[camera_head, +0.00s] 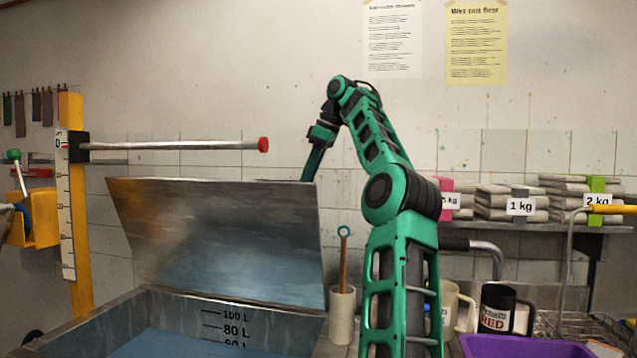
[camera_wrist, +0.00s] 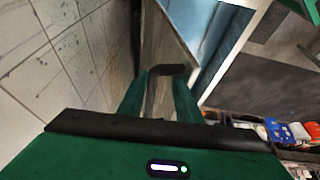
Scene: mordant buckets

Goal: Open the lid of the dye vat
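The dye vat (camera_head: 190,300) stands at lower left in the head view, with blue liquid and a litre scale inside. Its metal lid (camera_head: 225,235) is raised and tilted, its inner face showing. My gripper (camera_head: 308,178) is at the lid's top right corner, its fingertips partly hidden behind the edge. In the wrist view my two green fingers (camera_wrist: 160,88) stand apart around a dark bent bar (camera_wrist: 172,70), seemingly the lid's handle. A gap shows between bar and fingers; I cannot tell whether either touches it. The lid (camera_wrist: 208,45) also shows there.
A horizontal rod with a red tip (camera_head: 263,145) juts from a yellow post (camera_head: 72,200) above the lid. A cup with a stick (camera_head: 342,310), mugs (camera_head: 497,308) and a purple tub (camera_head: 520,346) stand right of the vat. The tiled wall is close behind.

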